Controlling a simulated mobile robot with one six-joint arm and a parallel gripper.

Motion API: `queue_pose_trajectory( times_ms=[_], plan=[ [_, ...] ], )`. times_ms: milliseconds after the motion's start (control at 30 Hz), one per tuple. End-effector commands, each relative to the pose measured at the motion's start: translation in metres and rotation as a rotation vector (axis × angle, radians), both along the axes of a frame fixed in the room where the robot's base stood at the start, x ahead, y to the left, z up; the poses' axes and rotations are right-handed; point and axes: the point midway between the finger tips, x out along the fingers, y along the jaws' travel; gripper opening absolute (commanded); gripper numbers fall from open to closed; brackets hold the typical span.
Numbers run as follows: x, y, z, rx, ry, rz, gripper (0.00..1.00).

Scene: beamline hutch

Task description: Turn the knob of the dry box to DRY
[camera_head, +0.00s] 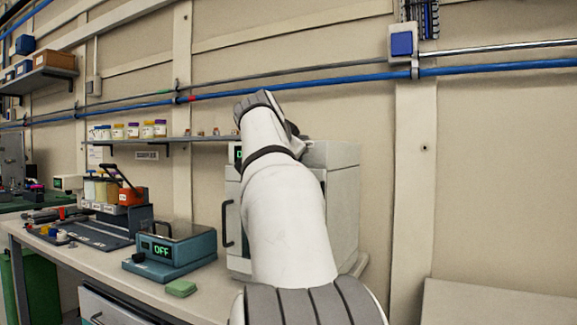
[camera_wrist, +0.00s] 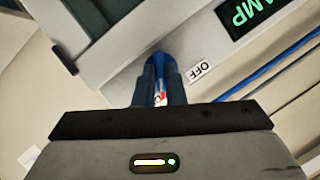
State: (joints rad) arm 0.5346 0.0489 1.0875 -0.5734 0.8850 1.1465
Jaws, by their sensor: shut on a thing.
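The dry box (camera_head: 343,190) is a pale cabinet on the bench in the head view, partly hidden behind my arm. Its front also shows in the wrist view (camera_wrist: 150,30), tilted. A small "OFF" label (camera_wrist: 200,70) sits right of my fingers. My gripper (camera_wrist: 158,75) is shut on the knob (camera_wrist: 160,98), of which only a small white and red part shows between the fingers. The knob's pointing direction is not clear. The head view hides my gripper behind the arm.
A teal device (camera_head: 180,252) reading "OFF" stands on the bench left of the dry box, with a green block (camera_head: 181,288) before it. A shelf (camera_head: 165,139) with small jars runs along the wall. A dark handle (camera_head: 227,223) sticks out from the dry box's front.

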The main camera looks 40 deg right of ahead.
Motion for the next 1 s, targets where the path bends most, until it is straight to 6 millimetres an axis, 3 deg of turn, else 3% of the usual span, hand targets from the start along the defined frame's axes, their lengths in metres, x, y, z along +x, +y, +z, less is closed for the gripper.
queue_pose_trajectory(
  times_ms=[400,1000],
  plan=[
    [-0.002,-0.0009,-0.0032,0.073,-0.192,-0.001,0.0],
    [-0.0018,-0.0008,-0.0021,0.085,-0.223,-0.001,0.0]
  ],
)
